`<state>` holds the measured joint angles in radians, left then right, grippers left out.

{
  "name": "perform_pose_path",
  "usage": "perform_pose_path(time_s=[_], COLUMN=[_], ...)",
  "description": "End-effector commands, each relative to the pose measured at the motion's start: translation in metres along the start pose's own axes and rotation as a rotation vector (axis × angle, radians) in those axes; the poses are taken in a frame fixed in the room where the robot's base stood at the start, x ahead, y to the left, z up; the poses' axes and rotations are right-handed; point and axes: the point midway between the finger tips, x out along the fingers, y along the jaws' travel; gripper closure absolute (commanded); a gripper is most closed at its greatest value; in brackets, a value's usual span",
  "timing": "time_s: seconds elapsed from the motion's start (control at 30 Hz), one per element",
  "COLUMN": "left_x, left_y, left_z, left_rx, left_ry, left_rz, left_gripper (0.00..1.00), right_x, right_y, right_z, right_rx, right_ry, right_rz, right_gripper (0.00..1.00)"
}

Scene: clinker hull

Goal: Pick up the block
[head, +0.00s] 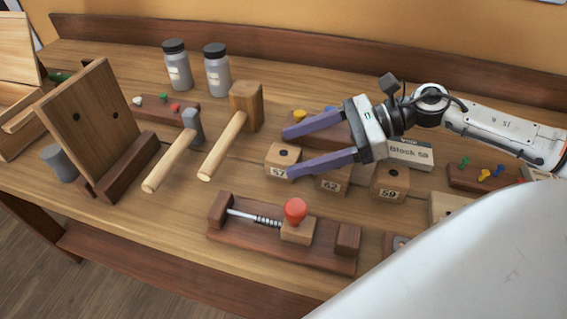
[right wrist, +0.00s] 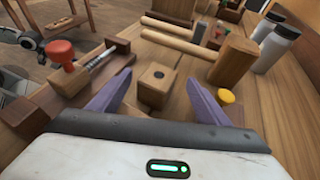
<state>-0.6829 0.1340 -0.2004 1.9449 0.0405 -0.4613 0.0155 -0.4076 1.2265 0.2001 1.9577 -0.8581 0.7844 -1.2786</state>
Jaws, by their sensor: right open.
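Three small wooden cubes with a dark hole on top stand in a row on the bench: the block marked 57 (head: 283,160), the block that seems marked 62 (head: 331,183) and the block marked 59 (head: 390,182). My right gripper (head: 288,153) is open and empty, its purple fingers pointing left. In the head view its fingertips lie over block 57, and a finger partly covers block 62. In the right wrist view, a holed block (right wrist: 157,84) shows between and beyond the spread fingertips (right wrist: 157,77). I cannot tell its number there. My left gripper is not in view.
A sign (head: 410,154) reading "Block" and an unclear number stands behind block 59. A red-knobbed clamp fixture (head: 297,228) lies in front. Two mallets (head: 172,160) (head: 223,146) lie left, with two grey jars (head: 177,69) (head: 217,74) behind. A peg tray (head: 478,178) is right.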

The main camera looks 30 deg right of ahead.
Motion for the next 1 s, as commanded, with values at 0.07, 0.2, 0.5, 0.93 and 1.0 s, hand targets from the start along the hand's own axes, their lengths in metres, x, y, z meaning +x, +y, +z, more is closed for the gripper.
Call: perform_pose_path(time_s=[0.07, 0.2, 0.5, 0.93, 1.0], left_x=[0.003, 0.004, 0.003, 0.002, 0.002], left_y=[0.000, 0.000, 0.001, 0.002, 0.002], left_z=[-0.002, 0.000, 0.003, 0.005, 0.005], left_rx=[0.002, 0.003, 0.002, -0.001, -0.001], left_ry=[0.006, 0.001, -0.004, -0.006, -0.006], left_rz=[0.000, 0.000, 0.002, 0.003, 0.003], left_gripper=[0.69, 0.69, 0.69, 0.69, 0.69], right_x=[0.008, 0.015, 0.017, 0.017, 0.017], right_y=[0.000, 0.001, 0.001, 0.001, 0.001], right_z=[0.001, 0.001, 0.000, 0.000, 0.000], right_rx=[-0.004, -0.002, -0.001, 0.000, 0.000], right_ry=[-0.003, -0.002, -0.001, -0.001, -0.001], right_rz=[0.001, 0.000, 0.001, 0.001, 0.001], right_gripper=[0.30, 0.30, 0.33, 0.84, 0.84])
